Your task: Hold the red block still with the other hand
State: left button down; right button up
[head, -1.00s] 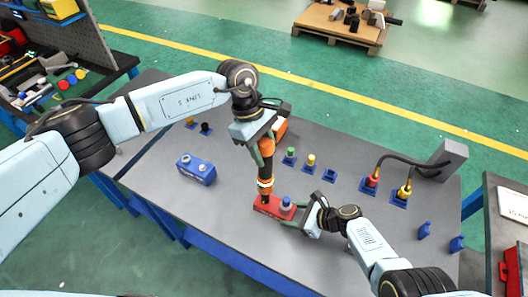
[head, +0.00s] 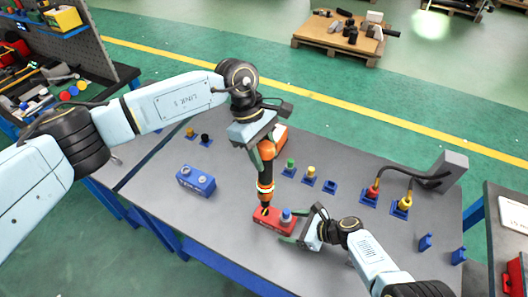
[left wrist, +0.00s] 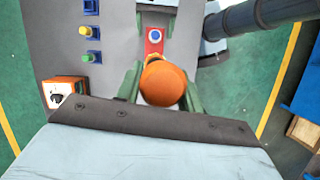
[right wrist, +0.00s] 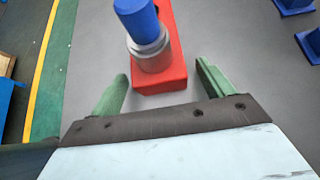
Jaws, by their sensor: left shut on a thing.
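The red block (head: 262,216) lies on the grey table, with a blue-topped round part (head: 287,215) standing on its right end. In the right wrist view the block (right wrist: 160,76) sits ahead between my right fingers. My right gripper (head: 298,228) is open, one finger each side of the block's near end, with gaps showing. My left gripper (head: 263,140) is shut on an orange and black tool (head: 266,172), held upright with its lower end at the block's left part. In the left wrist view the tool's orange top (left wrist: 161,84) hides part of the block (left wrist: 154,48).
A blue box (head: 196,181) stands left on the table. Behind the block are green (head: 290,168), yellow (head: 310,172) and blue (head: 330,186) fittings. Cabled red and yellow plugs run to a grey post (head: 447,171). Small blue brackets (head: 425,242) stand at right.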

jog(key=shift+d, duration=0.1)
jog(key=shift+v, duration=5.95)
jog(key=shift+r, duration=0.1)
jog(key=shift+s, duration=0.1)
